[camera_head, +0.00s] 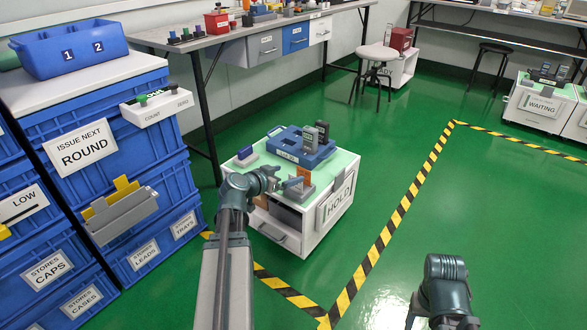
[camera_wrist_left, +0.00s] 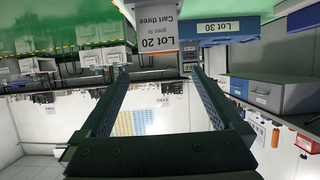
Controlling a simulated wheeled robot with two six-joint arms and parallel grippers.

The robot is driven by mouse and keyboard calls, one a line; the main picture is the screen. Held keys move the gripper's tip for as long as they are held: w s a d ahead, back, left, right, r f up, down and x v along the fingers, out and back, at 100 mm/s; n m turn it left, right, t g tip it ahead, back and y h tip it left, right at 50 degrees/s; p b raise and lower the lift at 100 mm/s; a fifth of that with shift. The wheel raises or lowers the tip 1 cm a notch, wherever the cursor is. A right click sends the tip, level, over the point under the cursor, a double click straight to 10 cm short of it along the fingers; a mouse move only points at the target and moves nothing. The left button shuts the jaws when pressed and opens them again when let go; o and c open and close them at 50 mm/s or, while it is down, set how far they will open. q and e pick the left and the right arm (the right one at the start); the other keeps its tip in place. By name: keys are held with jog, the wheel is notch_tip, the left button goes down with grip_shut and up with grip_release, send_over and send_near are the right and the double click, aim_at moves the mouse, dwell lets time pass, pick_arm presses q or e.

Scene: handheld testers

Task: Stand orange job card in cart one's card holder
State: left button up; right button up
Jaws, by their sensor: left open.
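An orange card (camera_head: 304,175) stands upright in or against a grey block on the cart marked HOLD (camera_head: 337,205). My left gripper (camera_head: 288,184) is just left of it, low over the cart's top. In the left wrist view the gripper (camera_wrist_left: 158,72) is open and empty. A pale label reading "Lot 20 goes to Cart three" (camera_wrist_left: 158,32) appears upside down beyond its fingertips; I cannot tell whether it is on the orange card. No sign names cart one. Of my right arm, only a link shows at the lower right.
A blue tray (camera_head: 287,150) with grey testers (camera_head: 310,138) stands behind the card. A grey holder with yellow cards (camera_head: 122,208) hangs on the blue crates at left. Carts marked READY (camera_head: 399,72) and WAITING (camera_head: 539,104) stand farther off.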

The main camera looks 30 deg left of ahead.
pick_arm(q)
jog(key=shift+s+r, duration=0.25)
jog(key=shift+s, duration=0.3)
jog(key=d+f+m+g+h, duration=0.1)
jog(key=d+f+g+h, duration=0.2)
jog(key=d, duration=0.8)
jog(key=d+f+m+g+h, duration=0.1)
jog(key=d+f+m+g, duration=0.3)
jog(key=d, duration=0.7)
jog(key=s+d+f+n+g+y, duration=0.1)
jog(key=s+d+f+g+y, duration=0.2)
jog(key=s+d, duration=0.5)
jog(key=s+d+f+n+g+y, duration=0.1)
jog(key=s+d+f+g+y, duration=0.2)
jog(key=s+d, duration=0.5)
jog(key=shift+f+g, duration=0.25)
jog(key=shift+g, duration=0.05)
